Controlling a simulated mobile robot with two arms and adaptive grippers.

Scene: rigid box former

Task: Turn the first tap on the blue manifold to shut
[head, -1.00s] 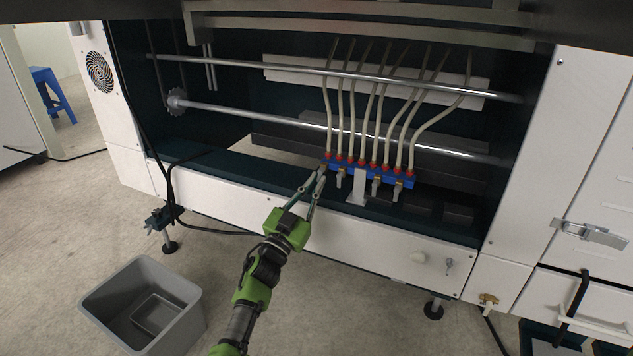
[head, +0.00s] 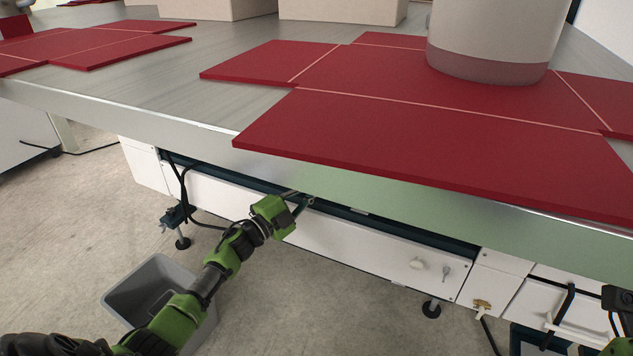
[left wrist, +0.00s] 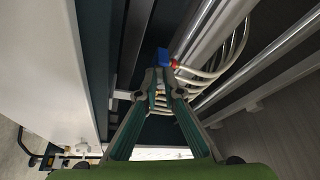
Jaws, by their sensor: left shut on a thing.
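In the head view the work table's top hides the blue manifold and its taps. The left wrist view shows the end of the blue manifold (left wrist: 163,57) just beyond my fingertips, with a red fitting and pale hoses beside it. My left gripper (head: 306,200) reaches in under the table edge in the head view. In the left wrist view its two fingers (left wrist: 163,82) close together at the manifold's end, on the first tap. The tap's handle is mostly covered by the fingertips, so its angle cannot be told. Of my right arm only a part shows at the lower right edge.
The table top (head: 200,105) carries red sheets (head: 440,125) and a large pale cylinder (head: 495,35). Its front edge overhangs my left gripper. A white lower panel (head: 350,240) runs below. A grey bin (head: 125,298) stands on the floor, partly behind my left arm.

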